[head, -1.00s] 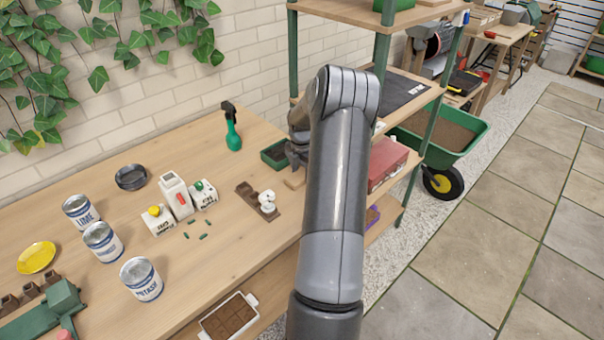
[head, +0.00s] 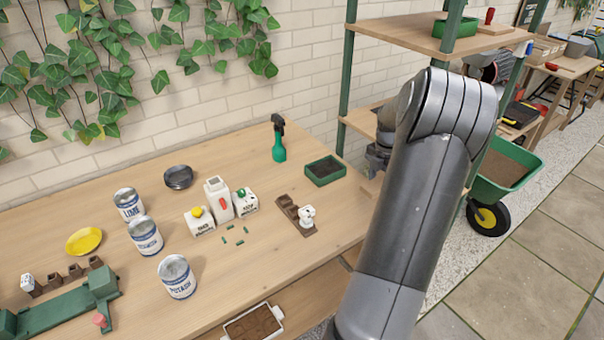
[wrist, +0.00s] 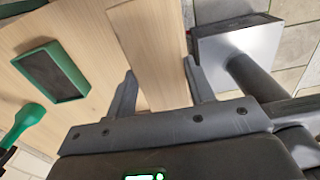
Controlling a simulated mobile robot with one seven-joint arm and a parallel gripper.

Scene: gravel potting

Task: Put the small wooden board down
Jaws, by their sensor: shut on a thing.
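The small wooden board (wrist: 152,60) is a flat, light-brown piece in the wrist view. My gripper (wrist: 160,85) is shut on it, with one finger at each side edge. The board reaches away from the fingers toward the top of the wrist view. In the head view my gripper (head: 378,158) is at the right end of the workbench, partly behind my arm, and the board is mostly hidden there. I cannot tell whether the board touches the bench below it.
The workbench (head: 130,285) has a green soil tray (head: 325,170) and green spray bottle (head: 278,140) near my gripper. A brown seedling strip (head: 290,209) with a white piece lies closer. The shelf rack (head: 348,80) stands behind my arm; a green wheelbarrow (head: 490,188) stands to the right.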

